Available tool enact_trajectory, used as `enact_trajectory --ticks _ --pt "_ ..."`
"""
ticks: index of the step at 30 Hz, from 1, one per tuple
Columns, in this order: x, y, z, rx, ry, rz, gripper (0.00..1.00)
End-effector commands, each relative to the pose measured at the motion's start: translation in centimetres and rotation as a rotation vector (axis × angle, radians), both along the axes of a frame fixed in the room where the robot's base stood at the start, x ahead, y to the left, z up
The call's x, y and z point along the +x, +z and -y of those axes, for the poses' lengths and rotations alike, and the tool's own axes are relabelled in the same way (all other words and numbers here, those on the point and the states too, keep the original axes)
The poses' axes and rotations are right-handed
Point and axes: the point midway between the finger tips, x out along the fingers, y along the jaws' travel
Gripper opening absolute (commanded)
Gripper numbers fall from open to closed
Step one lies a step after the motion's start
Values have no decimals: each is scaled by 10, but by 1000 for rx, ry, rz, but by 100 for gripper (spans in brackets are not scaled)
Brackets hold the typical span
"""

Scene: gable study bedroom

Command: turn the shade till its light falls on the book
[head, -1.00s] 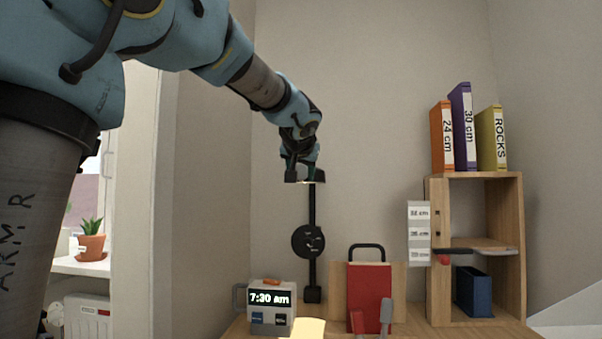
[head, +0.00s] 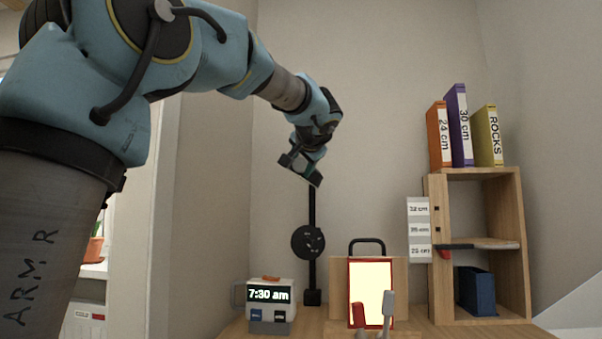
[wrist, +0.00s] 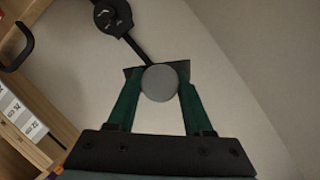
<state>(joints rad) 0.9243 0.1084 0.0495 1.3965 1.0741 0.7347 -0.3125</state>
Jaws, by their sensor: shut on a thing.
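The lamp has a black stand (head: 312,210) with a round black disc (head: 308,242) on it, and a dark shade (head: 312,178) at its top. The shade is tilted, its right end lower. My gripper (head: 302,165) is at the shade, partly hiding it. In the wrist view, the green fingers of my gripper (wrist: 160,85) are shut on the shade's round grey knob (wrist: 160,82); dark parts of the shade (wrist: 181,68) show behind it.
A clock (head: 270,300) reading 7:30 am stands left of the book. Red and grey upright pieces (head: 388,308) stand in front of the book. A wooden shelf (head: 433,290) with binders stands at the right. The wall around the shade is clear.

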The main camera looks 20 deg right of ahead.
Motion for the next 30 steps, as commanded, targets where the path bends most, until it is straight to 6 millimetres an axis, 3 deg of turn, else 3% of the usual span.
enact_trajectory --ticks 17,18,25,30 --pt "0 0 1 33 -1 17 0" --pt "0 0 1 33 -1 17 56" --pt "0 0 0 33 -1 17 81" --pt "0 0 0 32 0 18 81"
